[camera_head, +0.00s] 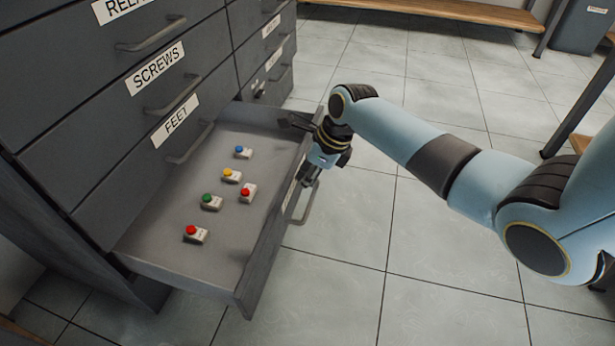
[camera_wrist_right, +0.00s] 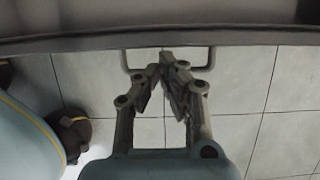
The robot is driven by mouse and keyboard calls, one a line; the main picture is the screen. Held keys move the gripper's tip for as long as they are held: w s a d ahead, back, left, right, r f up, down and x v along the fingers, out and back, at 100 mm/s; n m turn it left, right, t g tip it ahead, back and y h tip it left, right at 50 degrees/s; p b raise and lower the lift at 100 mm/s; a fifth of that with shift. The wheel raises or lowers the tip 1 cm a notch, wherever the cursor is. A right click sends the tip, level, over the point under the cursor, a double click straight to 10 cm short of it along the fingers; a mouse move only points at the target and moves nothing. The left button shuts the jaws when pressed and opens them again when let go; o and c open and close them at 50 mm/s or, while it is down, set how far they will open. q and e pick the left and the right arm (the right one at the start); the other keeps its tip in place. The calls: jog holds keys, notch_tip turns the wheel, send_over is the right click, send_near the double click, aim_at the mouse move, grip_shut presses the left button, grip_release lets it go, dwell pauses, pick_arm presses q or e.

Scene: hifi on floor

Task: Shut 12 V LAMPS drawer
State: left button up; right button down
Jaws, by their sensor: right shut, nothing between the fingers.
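A grey drawer (camera_head: 160,232) is pulled well out of the cabinet at the lowest visible level. Its front label is seen too edge-on to read as 12 V LAMPS. Its handle (camera_head: 305,207) sticks out from the front on the floor side; the handle also shows in the right wrist view (camera_wrist_right: 211,60). My right gripper (camera_head: 309,182) is shut and empty at the outer side of the drawer front, by the handle's far end. In the right wrist view its fingertips (camera_wrist_right: 166,62) overlap the handle loop; contact cannot be told. My left gripper is out of view.
Small blocks with coloured buttons, among them a red one (camera_head: 196,234) and a blue one (camera_head: 243,152), lie in the drawer. Drawers labelled SCREWS (camera_head: 95,75) and FEET (camera_head: 120,152) above are shut. Tiled floor (camera_head: 345,270) before the drawer is clear. A wooden bench (camera_head: 450,11) stands behind.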

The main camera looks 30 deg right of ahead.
aim_at(291, 178)
jog(key=shift+w+a+r+p, duration=0.15)
jog(key=shift+w+a+p, duration=0.15)
jog(key=shift+w+a, duration=0.8)
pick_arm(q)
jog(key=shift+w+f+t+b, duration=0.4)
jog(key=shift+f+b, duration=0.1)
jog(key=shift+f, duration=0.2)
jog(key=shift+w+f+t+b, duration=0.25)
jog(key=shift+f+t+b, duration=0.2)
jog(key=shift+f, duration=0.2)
pick_arm(e)
jog(key=w+a, duration=0.9)
jog(key=w, duration=0.2)
jog(key=shift+w+a, duration=0.35)
jog(key=shift+w, duration=0.05)
